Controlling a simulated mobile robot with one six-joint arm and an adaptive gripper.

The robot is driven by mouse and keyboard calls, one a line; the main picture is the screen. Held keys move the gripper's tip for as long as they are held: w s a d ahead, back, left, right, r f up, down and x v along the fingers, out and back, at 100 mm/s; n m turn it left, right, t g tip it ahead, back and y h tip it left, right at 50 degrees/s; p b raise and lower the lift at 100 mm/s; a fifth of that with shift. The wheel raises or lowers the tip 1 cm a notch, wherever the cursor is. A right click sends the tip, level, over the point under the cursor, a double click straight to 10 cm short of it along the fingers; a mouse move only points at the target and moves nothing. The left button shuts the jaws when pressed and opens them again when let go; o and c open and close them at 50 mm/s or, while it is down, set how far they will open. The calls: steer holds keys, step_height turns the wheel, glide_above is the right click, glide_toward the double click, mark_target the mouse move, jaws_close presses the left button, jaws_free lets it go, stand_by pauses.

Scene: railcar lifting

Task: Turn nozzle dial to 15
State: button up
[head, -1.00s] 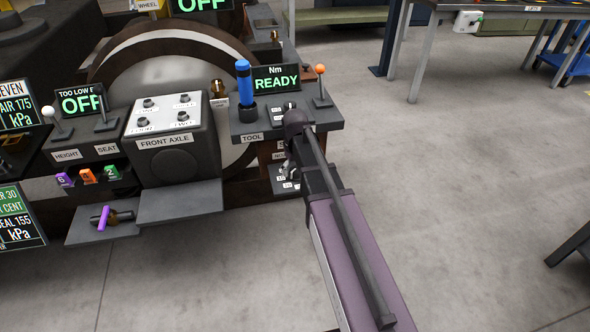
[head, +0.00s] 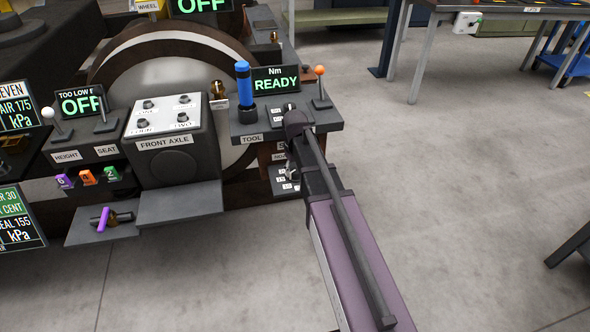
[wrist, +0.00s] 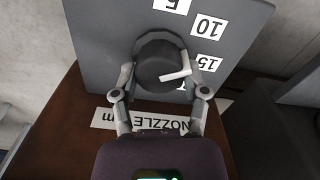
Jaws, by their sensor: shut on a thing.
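The nozzle dial is a dark round knob (wrist: 155,62) on a grey panel in the wrist view. Its white pointer (wrist: 176,75) reaches to the right and slightly up, toward the upside-down 15 label (wrist: 207,64). The 10 label (wrist: 207,26) and a partly cropped 5 label (wrist: 170,4) lie further round. My gripper (wrist: 162,80) is shut on the dial, one finger on each side. In the head view my gripper (head: 292,168) is at the panel below the tool shelf, and my arm hides most of the dial area.
A NOZZLE label (wrist: 150,122) lies below the dial in the wrist view. Above my gripper, the tool shelf holds a blue-handled tool (head: 244,84), a READY display (head: 275,82) and an orange-tipped lever (head: 321,88). Open floor (head: 460,200) lies to the right.

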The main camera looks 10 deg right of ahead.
steer(key=m, duration=0.3)
steer(key=shift+s+d+m, duration=0.1)
steer(key=shift+m, duration=2)
steer(key=o, duration=1.1)
steer(key=shift+o, duration=0.2)
steer(key=shift+n, duration=0.4)
